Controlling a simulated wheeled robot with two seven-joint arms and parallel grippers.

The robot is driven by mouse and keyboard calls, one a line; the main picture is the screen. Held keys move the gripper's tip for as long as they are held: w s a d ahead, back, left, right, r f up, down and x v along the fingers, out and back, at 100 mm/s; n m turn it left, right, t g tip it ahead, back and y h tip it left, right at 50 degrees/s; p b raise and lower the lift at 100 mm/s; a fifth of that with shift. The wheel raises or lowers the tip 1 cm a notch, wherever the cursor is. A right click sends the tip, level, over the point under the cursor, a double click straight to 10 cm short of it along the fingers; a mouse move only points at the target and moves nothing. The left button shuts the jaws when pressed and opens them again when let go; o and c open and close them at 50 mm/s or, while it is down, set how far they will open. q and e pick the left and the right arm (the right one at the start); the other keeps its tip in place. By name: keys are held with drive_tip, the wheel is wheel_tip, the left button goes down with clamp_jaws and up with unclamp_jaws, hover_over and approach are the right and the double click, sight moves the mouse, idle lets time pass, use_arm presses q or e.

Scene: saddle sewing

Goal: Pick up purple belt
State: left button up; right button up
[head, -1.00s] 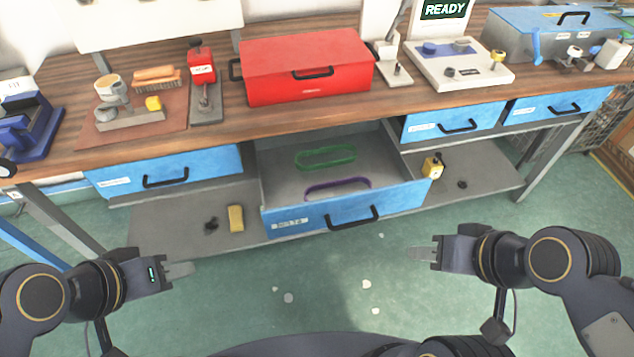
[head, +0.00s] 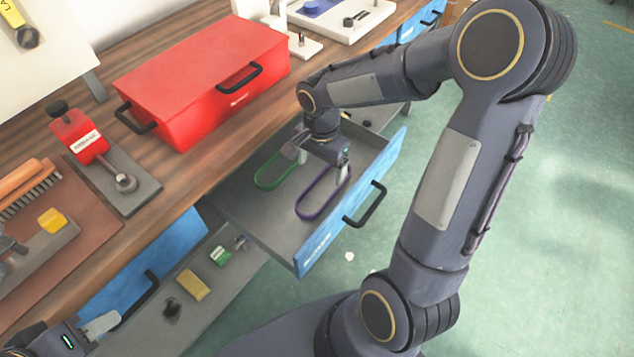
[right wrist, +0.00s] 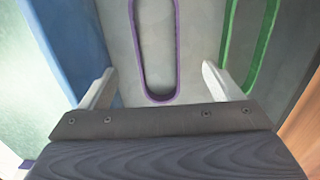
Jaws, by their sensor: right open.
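The purple belt (head: 322,198) is a long closed loop lying flat on the floor of the open drawer (head: 262,222). A green belt (head: 270,172) of like shape lies beside it, nearer the bench. My right gripper (head: 322,162) points down over the drawer, above the far end of the purple belt. In the right wrist view the open fingers (right wrist: 158,88) stand on either side of the near end of the purple belt (right wrist: 160,97), with nothing between them gripped. The green belt (right wrist: 246,50) lies outside the right finger. My left gripper (head: 98,328) is at the lower left, away from the belts.
The drawer's blue front (head: 352,205) with its black handle (head: 366,205) stands beside the right gripper. A red toolbox (head: 200,75) sits on the bench above.

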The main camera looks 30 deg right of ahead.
sight(322, 193)
drive_tip(key=shift+s+f, duration=0.3)
drive_tip(key=shift+f, duration=0.55)
drive_tip(key=f, duration=0.6)
drive_tip(key=shift+w+d, duration=0.15)
drive_tip(key=shift+d, duration=0.05)
drive_tip(key=shift+c, duration=0.3)
drive_tip(key=c, duration=1)
drive_tip(key=shift+r, duration=0.1)
wheel_tip(322, 193, up, 10)
drive_tip(key=shift+f+p, duration=0.1)
drive_tip(key=shift+p, duration=0.3)
